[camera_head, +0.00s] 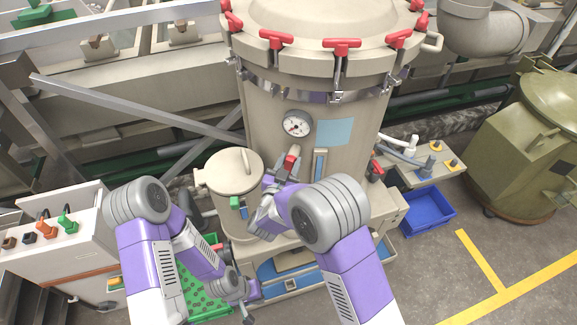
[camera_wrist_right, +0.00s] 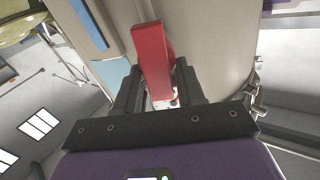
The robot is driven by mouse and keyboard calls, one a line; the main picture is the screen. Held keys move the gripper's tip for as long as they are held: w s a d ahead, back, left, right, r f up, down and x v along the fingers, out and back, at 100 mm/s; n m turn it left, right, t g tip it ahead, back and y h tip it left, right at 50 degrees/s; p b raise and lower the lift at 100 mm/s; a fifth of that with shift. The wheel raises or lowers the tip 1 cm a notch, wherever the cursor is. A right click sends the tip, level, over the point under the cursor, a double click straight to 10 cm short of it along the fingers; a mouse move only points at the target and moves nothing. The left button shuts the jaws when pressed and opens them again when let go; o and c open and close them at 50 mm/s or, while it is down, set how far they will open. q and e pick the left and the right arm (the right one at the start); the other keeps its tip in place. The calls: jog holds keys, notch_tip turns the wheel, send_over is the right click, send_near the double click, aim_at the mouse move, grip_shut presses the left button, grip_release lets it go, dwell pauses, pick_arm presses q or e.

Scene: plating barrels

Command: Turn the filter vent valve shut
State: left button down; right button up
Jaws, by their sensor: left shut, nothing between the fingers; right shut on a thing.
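The vent valve's red handle (camera_head: 291,161) is on the front of the large beige filter vessel (camera_head: 260,110), below its gauge. In the right wrist view the red handle (camera_wrist_right: 152,60) stands up between my fingers. My right gripper (camera_wrist_right: 158,92) is shut on this handle; in the head view the right gripper (camera_head: 284,173) is partly hidden by my arm. The valve body behind the handle is mostly hidden. My left gripper (camera_head: 247,312) is low, near the bottom of the head view, shut and empty, away from the valve.
A round pressure gauge (camera_head: 297,124) and a pale blue label (camera_head: 335,131) are above the valve. A smaller lidded pot (camera_head: 232,168) stands left of it. A blue bin (camera_head: 428,208) and an olive tank (camera_head: 520,150) are at right. A green crate (camera_head: 207,302) lies near my left arm.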

jog(key=shift+s+d+f+m+b, duration=0.1)
jog(key=shift+d+f+m+b, duration=0.2)
jog(key=shift+m+b, duration=3.25)
jog(key=shift+s+d+f+m+b, duration=0.1)
jog(key=shift+d+f+m+b, duration=0.2)
jog(key=shift+m+b, duration=3.25)
jog(key=shift+s+d+f+m+b, duration=0.2)
jog(key=shift+m+b, duration=1.2)
jog(key=shift+b, duration=4.25)
jog(key=shift+w+f, duration=0.1)
jog(key=shift+w, duration=0.05)
jog(key=o, duration=0.8)
jog(key=p+v, duration=0.1)
jog(key=v, duration=0.6)
jog(key=shift+s, duration=0.25)
jog(key=shift+a, duration=0.1)
